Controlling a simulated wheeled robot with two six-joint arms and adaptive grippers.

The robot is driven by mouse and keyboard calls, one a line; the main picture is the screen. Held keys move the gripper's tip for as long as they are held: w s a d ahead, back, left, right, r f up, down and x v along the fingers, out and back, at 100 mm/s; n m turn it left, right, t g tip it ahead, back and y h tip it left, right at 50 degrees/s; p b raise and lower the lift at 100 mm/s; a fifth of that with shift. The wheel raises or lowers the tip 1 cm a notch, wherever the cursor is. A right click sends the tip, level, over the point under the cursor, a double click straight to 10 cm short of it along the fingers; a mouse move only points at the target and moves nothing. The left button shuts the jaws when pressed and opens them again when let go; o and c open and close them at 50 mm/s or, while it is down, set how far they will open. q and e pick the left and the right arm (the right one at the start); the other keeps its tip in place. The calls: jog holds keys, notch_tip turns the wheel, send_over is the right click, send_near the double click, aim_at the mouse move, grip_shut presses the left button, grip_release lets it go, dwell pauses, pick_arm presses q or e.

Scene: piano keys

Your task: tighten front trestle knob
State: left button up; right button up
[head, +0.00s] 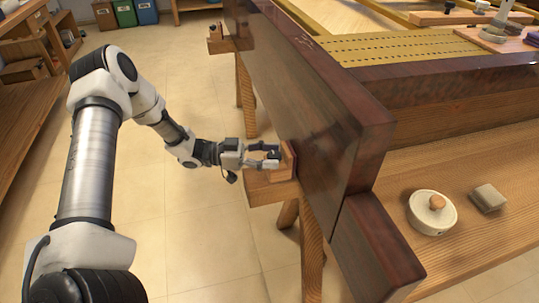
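The front trestle (271,190) is a light wooden beam on splayed legs under the near end of the dark piano case. A short upright wooden piece (288,161) stands on it against the case side. My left gripper (271,155) is at this upright piece, just above the beam, with its fingers pointing right. Its two fingers show a gap between them, with something dark at the tips. I cannot tell whether this is the knob or finger pads, so the grip is unclear. No knob shows clearly. My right gripper is not in view.
The dark piano case (310,95) fills the middle. A second trestle (220,45) stands farther back. On the wooden bench at right lie a round white pot with a wooden knob (432,212) and a grey block (488,198). Coloured bins (125,13) stand far back. Tiled floor is clear at left.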

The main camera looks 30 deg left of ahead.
pick_arm(q)
jog(key=v, duration=1.2)
jog(key=shift+a, duration=0.1)
